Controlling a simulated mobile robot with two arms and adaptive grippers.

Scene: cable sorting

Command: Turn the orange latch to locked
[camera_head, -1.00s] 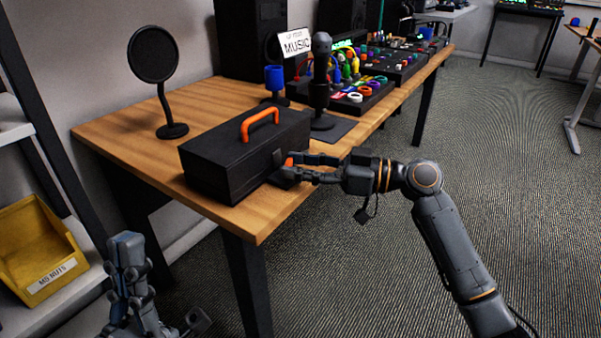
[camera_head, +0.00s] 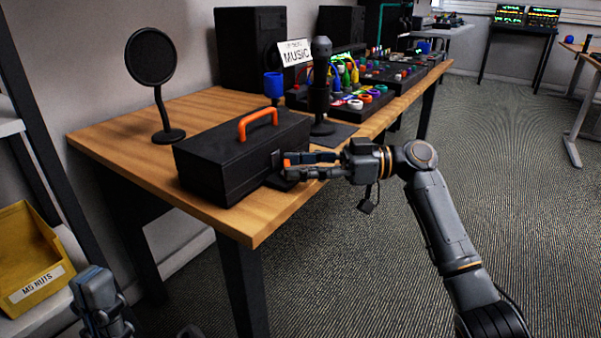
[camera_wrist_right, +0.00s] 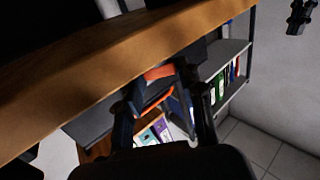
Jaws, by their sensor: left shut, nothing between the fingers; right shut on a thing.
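A black case (camera_head: 225,160) with an orange carrying handle (camera_head: 257,123) sits on the near end of the wooden table. The orange latch (camera_head: 287,162) is a small piece at the case's right end, mostly hidden by my right gripper (camera_head: 289,168). That gripper reaches in from the right, roughly level, and is shut on the latch. In the right wrist view the orange latch (camera_wrist_right: 160,72) shows at the fingertips of my right gripper (camera_wrist_right: 160,88). The latch's exact angle is hard to read. My left gripper (camera_head: 95,288) is low at the left, shut and empty, partly cut off.
A pop filter (camera_head: 152,58) stands behind the case, and a microphone (camera_head: 320,90) stands on a dark mat to its right. Cables and mixers (camera_head: 355,97) lie farther back. A yellow bin (camera_head: 28,255) is at the left. The floor right of the table is open.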

